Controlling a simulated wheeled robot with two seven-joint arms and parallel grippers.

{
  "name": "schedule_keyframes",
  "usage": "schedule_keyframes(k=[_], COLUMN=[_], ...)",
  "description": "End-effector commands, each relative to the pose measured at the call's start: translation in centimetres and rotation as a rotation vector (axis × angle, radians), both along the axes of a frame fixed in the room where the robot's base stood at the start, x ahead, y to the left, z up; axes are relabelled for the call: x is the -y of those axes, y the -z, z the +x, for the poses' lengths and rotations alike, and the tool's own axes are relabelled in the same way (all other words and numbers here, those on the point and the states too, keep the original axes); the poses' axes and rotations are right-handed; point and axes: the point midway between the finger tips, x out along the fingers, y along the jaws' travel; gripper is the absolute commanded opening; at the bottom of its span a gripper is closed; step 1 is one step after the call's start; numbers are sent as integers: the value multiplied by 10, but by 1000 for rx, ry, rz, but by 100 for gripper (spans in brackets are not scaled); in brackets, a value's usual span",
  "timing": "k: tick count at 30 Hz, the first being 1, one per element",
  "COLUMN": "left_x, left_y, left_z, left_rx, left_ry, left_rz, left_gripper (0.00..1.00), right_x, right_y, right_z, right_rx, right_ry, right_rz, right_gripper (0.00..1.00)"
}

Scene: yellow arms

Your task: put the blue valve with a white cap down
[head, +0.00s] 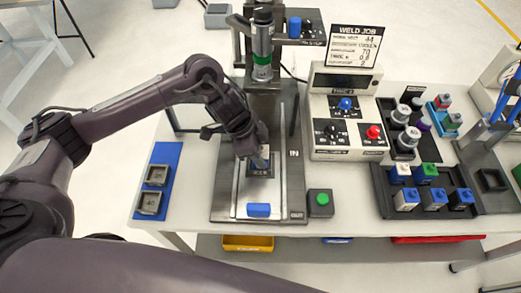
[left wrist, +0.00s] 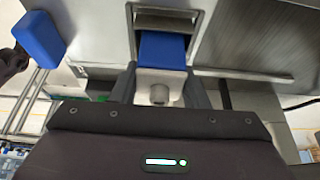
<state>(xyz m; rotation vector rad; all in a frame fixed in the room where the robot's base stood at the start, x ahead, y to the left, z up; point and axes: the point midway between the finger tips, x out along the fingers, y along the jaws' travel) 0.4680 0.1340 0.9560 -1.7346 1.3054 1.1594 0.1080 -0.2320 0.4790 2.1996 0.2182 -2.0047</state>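The blue valve with a white cap shows in the left wrist view, with its blue body (left wrist: 162,50) at a grey metal holder and its white cap (left wrist: 158,92) toward me. My left gripper (left wrist: 160,96) has a finger on each side of the cap, close against it, and looks shut on the valve. In the head view my left gripper (head: 259,150) points down over the metal fixture plate (head: 228,200), and the valve is mostly hidden below it. I cannot tell if the valve bears on the holder's floor. My right gripper is not in view.
A press column (head: 262,45) stands behind the gripper. A blue block (head: 259,210) lies at the fixture's front, beside a green button box (head: 320,203). A blue mat (head: 170,165) with two grey nests is left. A control box (head: 346,115) and a black tray (head: 382,190) of valves are right.

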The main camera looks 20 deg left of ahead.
Motion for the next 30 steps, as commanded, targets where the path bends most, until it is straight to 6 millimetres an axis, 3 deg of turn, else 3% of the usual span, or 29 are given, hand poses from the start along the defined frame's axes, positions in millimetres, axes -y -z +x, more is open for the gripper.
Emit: schedule_keyframes(k=[1, 4, 16, 25, 30], left_x=[0, 0, -2, -24, -37], left_y=[0, 0, -8, -62, -95], left_z=[0, 0, 0, -6, -9], left_rx=[0, 0, 4, 6, 6], left_ry=[0, 0, 1, 0, 0], left_rz=[0, 0, 0, 2, 3], left_gripper=[48, 61, 61, 61, 61], right_x=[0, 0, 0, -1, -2], right_y=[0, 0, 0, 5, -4], right_z=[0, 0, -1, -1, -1], right_rx=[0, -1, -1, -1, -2], right_ry=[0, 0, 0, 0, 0], right_rz=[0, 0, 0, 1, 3], right_gripper=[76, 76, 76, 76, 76])
